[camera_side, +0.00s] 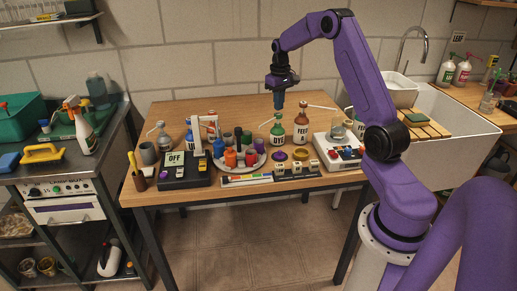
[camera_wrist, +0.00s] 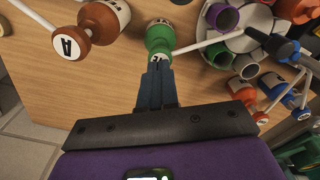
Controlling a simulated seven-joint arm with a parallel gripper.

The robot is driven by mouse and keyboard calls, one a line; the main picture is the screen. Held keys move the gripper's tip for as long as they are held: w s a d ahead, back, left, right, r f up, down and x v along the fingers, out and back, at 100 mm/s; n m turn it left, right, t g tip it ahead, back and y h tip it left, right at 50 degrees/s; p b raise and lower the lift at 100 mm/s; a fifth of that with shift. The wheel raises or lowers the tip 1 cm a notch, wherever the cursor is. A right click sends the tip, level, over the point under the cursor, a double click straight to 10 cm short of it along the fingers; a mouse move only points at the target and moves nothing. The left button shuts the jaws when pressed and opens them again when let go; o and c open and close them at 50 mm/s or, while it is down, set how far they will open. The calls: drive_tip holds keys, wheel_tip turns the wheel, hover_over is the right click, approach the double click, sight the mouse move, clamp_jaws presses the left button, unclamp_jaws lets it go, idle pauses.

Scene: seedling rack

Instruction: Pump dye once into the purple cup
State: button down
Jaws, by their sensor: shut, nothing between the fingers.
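My gripper (camera_side: 279,104) is shut and empty, pointing down just above the green pump bottle (camera_side: 277,131). In the wrist view the shut fingertips (camera_wrist: 158,66) lie right by the green bottle's head (camera_wrist: 160,48); whether they touch it I cannot tell. The bottle's white spout (camera_wrist: 198,44) points toward a round grey tray of cups. A purple cup (camera_wrist: 222,17) stands in that tray beside a green cup (camera_wrist: 219,53). Which bottle holds the dye is not readable.
The round tray (camera_side: 222,165) holds several cups. A scale (camera_side: 340,150) is at right and a dark device (camera_side: 184,170) at left. Orange (camera_wrist: 272,80) and blue bottles crowd the tray.

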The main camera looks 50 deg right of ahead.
sight(279, 113)
drive_tip(key=shift+f, duration=0.1)
idle(0.3)
drive_tip(key=shift+f, duration=1.4)
drive_tip(key=shift+r, duration=1.5)
drive_tip(key=shift+r, duration=0.1)
wheel_tip(279, 113, up, 6)
drive_tip(key=shift+f, duration=0.1)
drive_tip(key=shift+a, duration=0.1)
